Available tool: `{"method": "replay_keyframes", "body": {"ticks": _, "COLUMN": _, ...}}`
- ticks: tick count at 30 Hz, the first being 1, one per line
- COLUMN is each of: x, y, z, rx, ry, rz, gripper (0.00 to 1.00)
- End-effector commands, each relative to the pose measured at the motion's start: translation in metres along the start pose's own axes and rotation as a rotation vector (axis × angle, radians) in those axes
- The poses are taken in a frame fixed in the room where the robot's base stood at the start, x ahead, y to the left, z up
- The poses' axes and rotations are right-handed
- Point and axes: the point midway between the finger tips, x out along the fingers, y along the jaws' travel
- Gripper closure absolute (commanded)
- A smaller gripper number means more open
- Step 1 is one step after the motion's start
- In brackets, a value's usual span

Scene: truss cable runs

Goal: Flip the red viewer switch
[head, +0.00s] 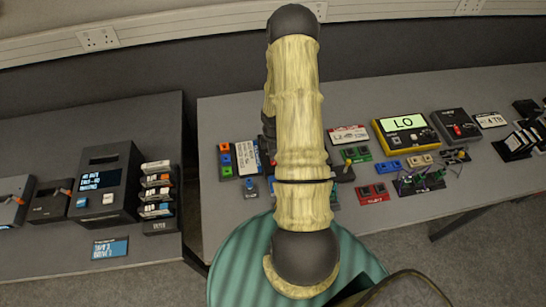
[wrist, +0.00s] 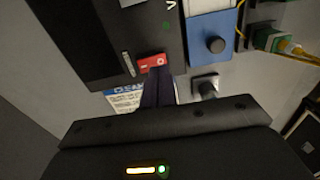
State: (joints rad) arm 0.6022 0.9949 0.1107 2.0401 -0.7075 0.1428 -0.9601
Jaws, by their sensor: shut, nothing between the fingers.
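The red switch (wrist: 151,63) shows in the wrist view on the lower edge of a black box (wrist: 100,40) with a small green light. I take the box to be the viewer. My gripper (wrist: 160,77) is shut and empty, its dark fingers pointing up at the switch. The fingertips lie right at the switch's lower right edge; I cannot tell whether they touch it. In the head view my own arm covers the gripper, and I cannot make out the switch there.
In the wrist view a blue block with a dark knob (wrist: 214,45) sits right of the box, a small grey knob piece (wrist: 206,86) below it. A white-and-blue label (wrist: 122,101) lies left of the fingers. A yellow device reading LO (head: 404,131) stands right of my arm.

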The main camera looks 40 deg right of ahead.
Motion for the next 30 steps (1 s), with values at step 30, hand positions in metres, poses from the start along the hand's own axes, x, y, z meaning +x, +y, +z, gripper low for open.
{"method": "replay_keyframes", "body": {"ticks": 30, "x": -0.046, "y": 0.000, "z": 0.000, "rx": 0.000, "ry": 0.000, "rz": -0.001, "gripper": 1.00}}
